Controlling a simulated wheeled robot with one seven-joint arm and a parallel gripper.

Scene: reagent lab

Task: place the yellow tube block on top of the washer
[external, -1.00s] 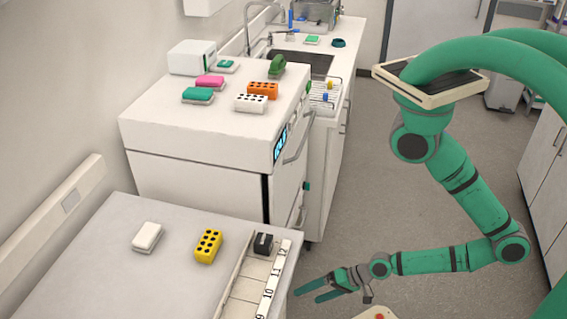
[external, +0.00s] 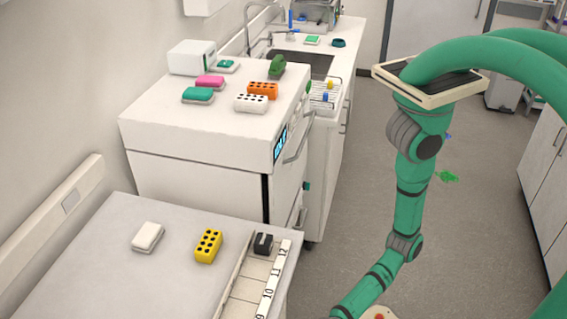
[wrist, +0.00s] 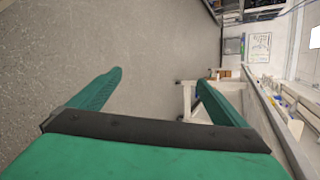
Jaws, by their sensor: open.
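The yellow tube block (external: 208,246) has dark holes and sits on the near white counter, between a white sponge-like block and a numbered tray. The washer (external: 200,160) is the white cabinet behind that counter, with a small lit display on its right side. Its top holds several blocks and pads. My arm reaches down at the lower right of the external view, and its gripper end is below the frame there. In the wrist view my gripper (wrist: 155,95) is open and empty, its green fingers wide apart over grey floor. The yellow block is not visible in the wrist view.
On the washer top are an orange block (external: 262,91), a white block (external: 251,103), teal pad (external: 198,96), pink pad (external: 210,82), green object (external: 277,66) and white box (external: 192,58). Its front left is bare. The numbered tray (external: 247,280) holds a black item (external: 263,243).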

